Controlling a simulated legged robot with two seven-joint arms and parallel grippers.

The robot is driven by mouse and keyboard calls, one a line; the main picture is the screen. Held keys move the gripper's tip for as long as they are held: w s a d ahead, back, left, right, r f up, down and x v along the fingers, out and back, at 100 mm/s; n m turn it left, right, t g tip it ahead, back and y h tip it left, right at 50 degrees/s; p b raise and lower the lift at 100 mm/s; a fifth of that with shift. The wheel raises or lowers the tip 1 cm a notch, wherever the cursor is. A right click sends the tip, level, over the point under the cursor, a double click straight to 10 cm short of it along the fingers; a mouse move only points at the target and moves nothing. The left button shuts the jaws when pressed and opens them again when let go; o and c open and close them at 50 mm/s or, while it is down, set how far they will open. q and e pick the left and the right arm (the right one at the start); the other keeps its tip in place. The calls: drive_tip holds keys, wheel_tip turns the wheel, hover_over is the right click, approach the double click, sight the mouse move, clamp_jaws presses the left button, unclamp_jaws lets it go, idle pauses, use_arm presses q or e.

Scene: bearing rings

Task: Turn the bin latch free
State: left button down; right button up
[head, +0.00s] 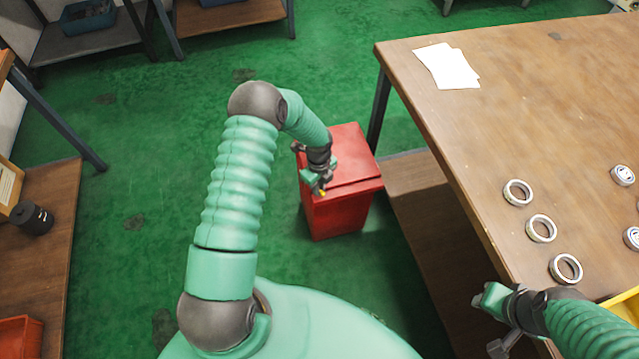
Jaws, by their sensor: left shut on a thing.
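The red bin (345,208) stands on the green floor beside the table, with its lid down. My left gripper (318,186) is at the upper left front of the bin, just under the lid edge. It is shut on the bin latch (322,193), of which only a small yellow bit shows; the fingers hide the rest, so its angle cannot be told. My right gripper (484,299) is at the table's near left edge, well away from the bin. Its fingertips are too small and turned away to show whether they are open.
The wooden table (480,140) on the right carries white papers (447,66) and several bearing rings (541,228). A yellow container (626,306) sits at the lower right. A shelf unit (45,215) with a black part (32,218) stands at left. The floor left of the bin is clear.

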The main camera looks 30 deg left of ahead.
use_arm(q)
drive_tip(key=n+p, duration=0.1)
drive_tip(key=n, duration=0.2)
drive_tip(key=shift+s+r+n, duration=0.1)
drive_tip(key=shift+n, duration=0.2)
drive_tip(key=n+p, duration=0.1)
drive_tip(key=n, duration=0.1)
drive_tip(key=shift+s+n, duration=0.1)
drive_tip(key=shift+n, duration=0.3)
drive_tip(key=n, duration=0.3)
drive_tip(key=n+p, duration=0.1)
drive_tip(key=n, duration=0.1)
drive_tip(key=shift+s+d+n, duration=0.1)
drive_tip(key=shift+d+n, duration=0.1)
drive_tip(key=shift+n, duration=0.2)
drive_tip(key=c, duration=1.4)
unclamp_jaws()
drive_tip(key=shift+c, duration=0.2)
wheel_tip(320, 180, up, 17)
drive_tip(key=p, duration=0.3)
drive_tip(key=shift+f, duration=0.2)
